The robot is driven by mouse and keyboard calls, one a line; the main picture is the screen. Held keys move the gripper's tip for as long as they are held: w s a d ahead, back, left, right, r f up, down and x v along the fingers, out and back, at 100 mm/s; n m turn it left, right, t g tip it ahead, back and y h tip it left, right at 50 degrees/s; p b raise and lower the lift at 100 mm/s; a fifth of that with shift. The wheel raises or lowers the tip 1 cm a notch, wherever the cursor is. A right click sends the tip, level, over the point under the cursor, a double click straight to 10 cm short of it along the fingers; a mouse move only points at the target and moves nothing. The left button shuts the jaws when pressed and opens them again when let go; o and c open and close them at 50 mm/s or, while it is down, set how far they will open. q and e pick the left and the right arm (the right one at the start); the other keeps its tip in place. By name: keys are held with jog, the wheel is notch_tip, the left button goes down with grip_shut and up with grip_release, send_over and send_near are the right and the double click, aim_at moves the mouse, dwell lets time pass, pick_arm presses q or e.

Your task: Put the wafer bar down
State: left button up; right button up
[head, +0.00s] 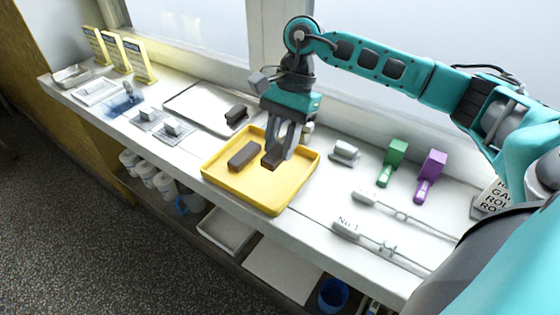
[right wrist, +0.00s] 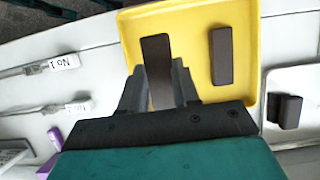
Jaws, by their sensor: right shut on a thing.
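My right gripper (head: 283,154) is over the yellow tray (head: 262,198), pointing down, shut on a dark brown wafer bar (head: 271,160). In the right wrist view the held bar (right wrist: 156,55) sticks out beyond the fingers (right wrist: 158,88), over the tray's yellow floor (right wrist: 190,25). I cannot tell whether its underside touches the tray. A second dark brown bar (head: 243,155) lies in the tray to the left of the held one, apart from it; it also shows in the right wrist view (right wrist: 222,56). My left gripper is not in view.
A third dark bar (head: 236,114) is on the pale flat tray (head: 197,106) behind left. A grey block (head: 344,152), a green scoop (head: 392,160), a purple scoop (head: 430,172) and labelled tools (head: 345,228) lie to the right. The yellow tray's front part is bare.

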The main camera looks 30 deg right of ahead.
aim_at(281, 174)
jog(key=shift+f, duration=2.8)
jog(key=shift+f, duration=0.15)
jog(key=o, duration=0.8)
jog(key=v, duration=1.2)
